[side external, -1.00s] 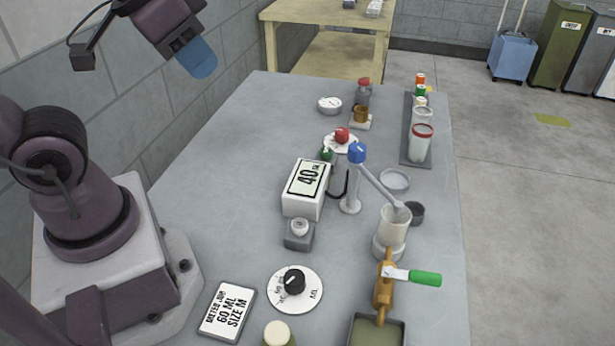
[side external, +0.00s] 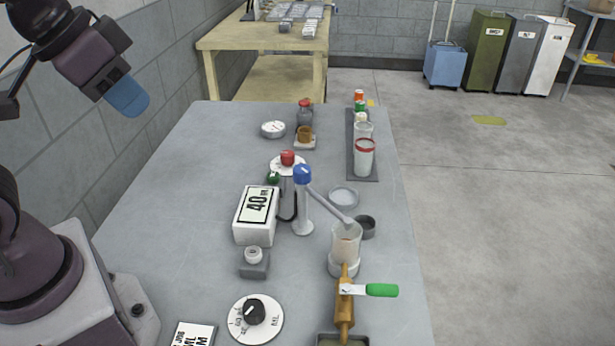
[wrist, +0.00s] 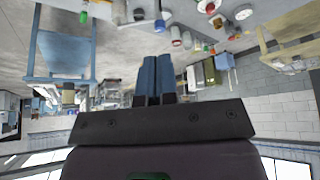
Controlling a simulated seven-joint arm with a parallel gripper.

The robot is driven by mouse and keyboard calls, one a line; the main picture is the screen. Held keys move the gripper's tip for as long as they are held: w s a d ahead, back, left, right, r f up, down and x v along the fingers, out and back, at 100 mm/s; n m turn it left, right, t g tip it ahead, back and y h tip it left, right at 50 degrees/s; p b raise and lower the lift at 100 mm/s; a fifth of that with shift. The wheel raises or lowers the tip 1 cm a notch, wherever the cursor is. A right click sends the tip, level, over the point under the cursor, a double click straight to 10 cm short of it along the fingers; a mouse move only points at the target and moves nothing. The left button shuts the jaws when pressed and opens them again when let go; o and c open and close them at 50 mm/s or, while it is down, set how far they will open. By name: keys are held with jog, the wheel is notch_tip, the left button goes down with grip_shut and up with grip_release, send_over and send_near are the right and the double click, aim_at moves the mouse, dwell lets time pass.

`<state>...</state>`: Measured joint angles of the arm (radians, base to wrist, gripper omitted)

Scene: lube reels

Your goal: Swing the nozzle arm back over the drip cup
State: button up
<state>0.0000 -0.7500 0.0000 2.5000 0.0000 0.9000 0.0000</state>
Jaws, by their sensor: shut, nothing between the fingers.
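The nozzle arm (side external: 327,208) is a grey bar reaching from a blue-capped post (side external: 302,205) toward the front right. Its tip appears to be over or in the mouth of a pale beaker (side external: 345,247). A small dark cup (side external: 365,228), which looks like the drip cup, stands just right of and behind that beaker, apart from the tip. My gripper (side external: 132,103) is high at the left, far from the nozzle arm, with blue fingers. In the wrist view its fingers (wrist: 157,78) are together and empty.
A dial (side external: 254,317) and a green-handled valve (side external: 380,290) are in front. A rack with jars (side external: 364,158) stands at the back right. The table's left side is clear.

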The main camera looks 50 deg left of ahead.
jog(key=o, duration=0.3)
jog(key=shift+f, duration=0.1)
jog(key=o, duration=0.8)
jog(key=shift+w+d+f+g, duration=0.1)
jog(key=shift+w+f+g, duration=0.65)
jog(key=shift+f, duration=0.1)
jog(key=shift+c, duration=0.2)
jog(key=w, duration=0.3)
jog(key=w+f+g, duration=0.1)
jog(key=w, duration=0.2)
jog(key=w+f+m+g, duration=0.1)
jog(key=w, duration=0.3)
jog(key=shift+d+f+g, duration=0.25)
jog(key=shift+d, duration=0.15)
jog(key=m+g, duration=0.2)
jog(key=m, duration=0.1)
send_over(302, 168)
notch_tip(302, 168, down, 4)
notch_tip(302, 168, down, 13)
jog(key=shift+f, duration=0.15)
jog(key=shift+c, duration=0.2)
grip_shut()
